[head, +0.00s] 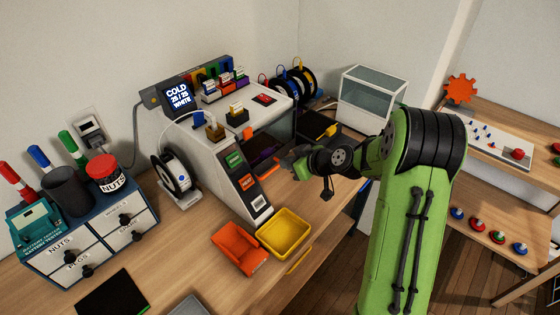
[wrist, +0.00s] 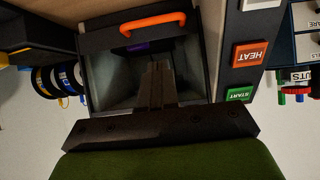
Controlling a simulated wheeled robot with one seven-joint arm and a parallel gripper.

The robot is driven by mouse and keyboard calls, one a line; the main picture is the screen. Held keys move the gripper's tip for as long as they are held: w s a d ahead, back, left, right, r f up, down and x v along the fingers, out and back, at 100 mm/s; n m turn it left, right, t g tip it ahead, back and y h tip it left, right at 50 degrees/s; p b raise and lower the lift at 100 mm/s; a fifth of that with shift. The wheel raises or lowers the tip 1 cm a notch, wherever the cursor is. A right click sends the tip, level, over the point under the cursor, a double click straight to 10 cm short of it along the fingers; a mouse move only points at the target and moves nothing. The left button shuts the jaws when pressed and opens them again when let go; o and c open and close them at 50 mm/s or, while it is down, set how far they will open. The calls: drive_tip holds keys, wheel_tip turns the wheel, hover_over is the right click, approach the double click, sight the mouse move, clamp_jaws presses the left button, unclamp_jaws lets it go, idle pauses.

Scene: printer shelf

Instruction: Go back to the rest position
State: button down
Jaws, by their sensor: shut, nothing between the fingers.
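My green arm reaches in from the right in the head view. My gripper (head: 296,157) is at the open front of the white printer (head: 185,135), to the right of its button panel. In the wrist view, my gripper (wrist: 157,68) has its fingers together with nothing held, pointing into the dark chamber (wrist: 110,75). An orange handle (wrist: 152,22) shows beyond the fingertips, with a small purple patch (wrist: 138,46) near it. I cannot tell whether the fingers touch anything.
The printer display (head: 178,97) reads COLD, 25/25, WHITE. A yellow bin (head: 284,233) and an orange bin (head: 239,248) stand on the bench before it. A glass-sided box (head: 372,97) stands behind my arm. A white spool (head: 172,172) is at the printer's left.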

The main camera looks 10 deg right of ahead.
drive_tip(key=s+a+r+g+h, duration=0.35)
drive_tip(key=s+r, duration=0.55)
drive_tip(key=s, duration=0.5)
drive_tip(key=s+r+m+h, duration=0.1)
drive_tip(key=s+r+m, duration=0.1)
drive_tip(key=s, duration=0.7)
drive_tip(key=s+d+r+m+h, duration=0.1)
drive_tip(key=s+m, duration=0.3)
drive_tip(key=s, duration=0.5)
drive_tip(key=shift+s+d+r+m+h, duration=0.2)
drive_tip(key=shift+s+r+m+h, duration=0.05)
drive_tip(key=shift+r+m+h, duration=0.15)
